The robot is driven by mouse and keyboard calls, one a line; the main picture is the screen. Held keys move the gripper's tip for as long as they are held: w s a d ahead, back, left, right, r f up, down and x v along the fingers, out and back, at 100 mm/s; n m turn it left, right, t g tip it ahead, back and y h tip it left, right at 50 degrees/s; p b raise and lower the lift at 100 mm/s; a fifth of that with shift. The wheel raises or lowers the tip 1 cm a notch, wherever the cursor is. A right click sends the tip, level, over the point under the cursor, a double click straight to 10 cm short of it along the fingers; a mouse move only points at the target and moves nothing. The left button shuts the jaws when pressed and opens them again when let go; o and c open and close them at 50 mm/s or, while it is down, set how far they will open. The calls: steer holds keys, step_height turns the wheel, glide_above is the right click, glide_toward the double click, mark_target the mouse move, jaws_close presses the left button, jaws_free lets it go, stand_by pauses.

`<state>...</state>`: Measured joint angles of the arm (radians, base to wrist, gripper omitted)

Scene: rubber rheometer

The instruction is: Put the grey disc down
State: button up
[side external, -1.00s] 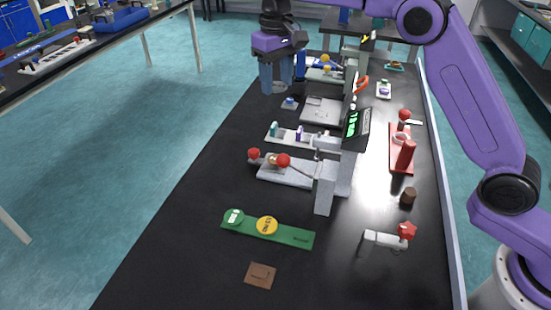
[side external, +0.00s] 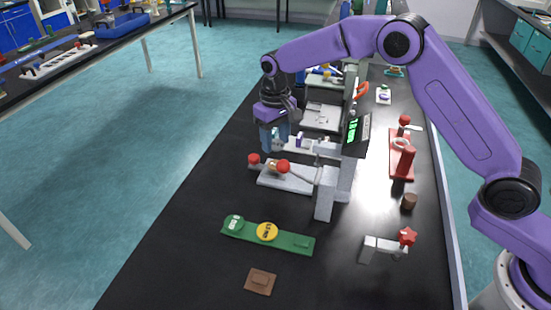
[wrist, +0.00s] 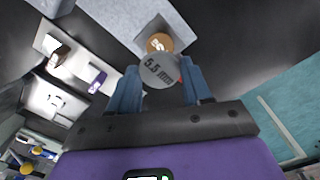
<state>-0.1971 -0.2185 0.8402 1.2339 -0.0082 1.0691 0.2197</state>
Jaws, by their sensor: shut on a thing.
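The grey disc (wrist: 158,71), marked "5.5 mm", is between my gripper's blue fingertips in the wrist view. My gripper (wrist: 160,80) is shut on it. In the side view my gripper (side external: 274,148) hangs just behind the grey apparatus with red ball knobs (side external: 290,178); the disc cannot be made out there. In the wrist view an orange-brown disc (wrist: 159,42) sits in a recess of a light grey block, just beyond the grey disc. A bit of red shows past the grey disc's right edge.
A brown square plate (side external: 260,282) lies in front. A display unit (side external: 357,135) and a red stand (side external: 403,160) are to the right. The black bench's left front is clear.

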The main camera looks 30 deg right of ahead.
mark_target(275, 164)
steer(key=shift+f, duration=3.1)
steer(key=shift+f, duration=0.1)
steer(key=o, duration=1)
step_height(275, 164, up, 11)
steer(key=shift+r, duration=0.65)
